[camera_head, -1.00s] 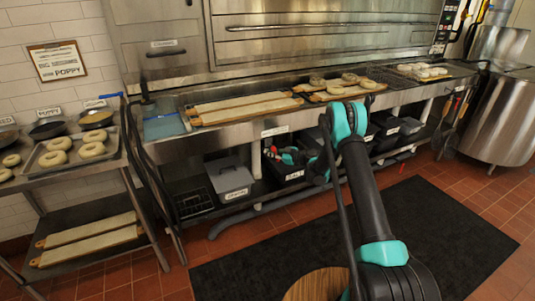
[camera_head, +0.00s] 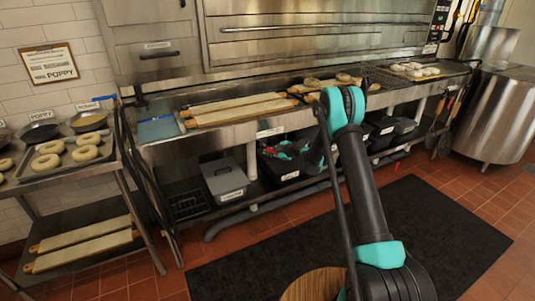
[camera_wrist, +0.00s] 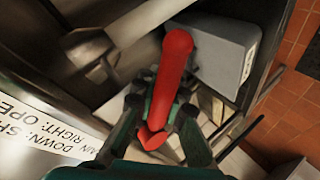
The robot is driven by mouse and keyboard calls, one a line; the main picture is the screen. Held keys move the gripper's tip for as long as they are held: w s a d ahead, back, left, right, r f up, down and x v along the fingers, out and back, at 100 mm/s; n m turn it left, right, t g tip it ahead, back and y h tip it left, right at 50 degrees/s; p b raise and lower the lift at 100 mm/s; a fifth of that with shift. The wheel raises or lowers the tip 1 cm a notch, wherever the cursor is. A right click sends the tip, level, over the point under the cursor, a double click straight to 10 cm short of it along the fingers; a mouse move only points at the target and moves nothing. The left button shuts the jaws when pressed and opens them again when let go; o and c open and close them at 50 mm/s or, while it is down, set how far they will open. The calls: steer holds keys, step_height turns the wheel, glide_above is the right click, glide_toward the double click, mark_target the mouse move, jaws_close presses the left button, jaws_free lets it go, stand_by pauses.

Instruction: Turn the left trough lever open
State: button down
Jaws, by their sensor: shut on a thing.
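A white label (camera_wrist: 40,125) at the lower left of the wrist view has cut-off words, including "DOWN" and "RIGHT: OPE".
A grey lidded box (camera_head: 225,180) and a black bin (camera_head: 278,168) stand on the lower shelf close to my gripper. A bagel rack (camera_head: 75,165) is at left. A black mat (camera_head: 430,230) covers clear floor.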

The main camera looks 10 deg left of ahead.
mark_target(274, 151)
stand_by(0.3)
steer(key=c, duration=1.6)
jaws_free()
steer(key=shift+c, duration=0.2)
steer(key=shift+v, duration=4)
